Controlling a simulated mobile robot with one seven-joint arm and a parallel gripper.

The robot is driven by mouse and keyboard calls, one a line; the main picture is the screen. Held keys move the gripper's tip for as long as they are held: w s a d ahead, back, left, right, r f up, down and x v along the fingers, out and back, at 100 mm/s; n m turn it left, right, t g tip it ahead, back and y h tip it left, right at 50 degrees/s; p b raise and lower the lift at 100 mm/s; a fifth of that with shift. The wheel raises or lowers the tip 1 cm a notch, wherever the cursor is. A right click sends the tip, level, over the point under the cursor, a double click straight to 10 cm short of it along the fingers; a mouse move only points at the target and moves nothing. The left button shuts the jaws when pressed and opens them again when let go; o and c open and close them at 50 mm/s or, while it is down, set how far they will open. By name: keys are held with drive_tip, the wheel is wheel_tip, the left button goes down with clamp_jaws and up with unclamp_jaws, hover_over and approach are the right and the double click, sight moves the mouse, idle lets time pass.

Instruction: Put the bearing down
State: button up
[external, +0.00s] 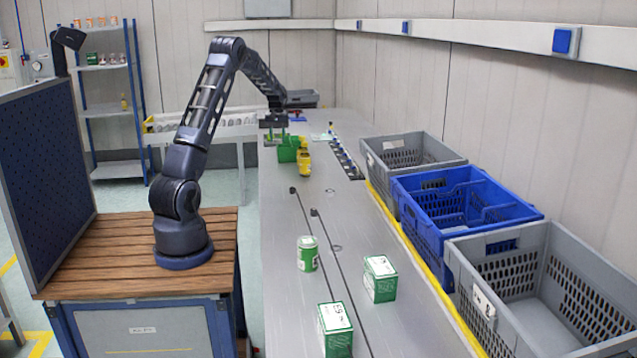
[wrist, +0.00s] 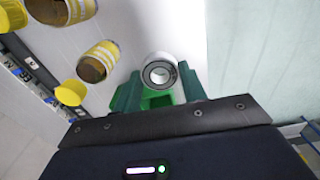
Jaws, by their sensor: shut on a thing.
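The bearing (wrist: 160,73) is a silver-grey ring in the wrist view, held between the green fingers of my gripper (wrist: 159,85). In the external view my gripper (external: 273,131) hangs at the far end of the table, over or beside a small green bin (external: 288,149). The bearing is too small to make out there. Green of what looks like the bin (wrist: 157,98) shows just behind the bearing in the wrist view. I cannot tell whether the bearing is inside the bin's outline or touching it.
A blue crate (external: 465,205) and grey crates line the right edge. The middle is mostly clear.

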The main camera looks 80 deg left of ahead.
wheel_tip(320, 180, up, 6)
drive_tip(key=w+d+m, duration=0.2)
drive_tip(key=w+d, duration=0.7)
drive_tip(key=d, duration=0.1)
drive_tip(key=m, duration=0.6)
hover_over(338, 213)
wheel_tip(338, 213, down, 20)
drive_tip(key=shift+a+r, duration=0.1)
drive_tip(key=shift+a, duration=0.05)
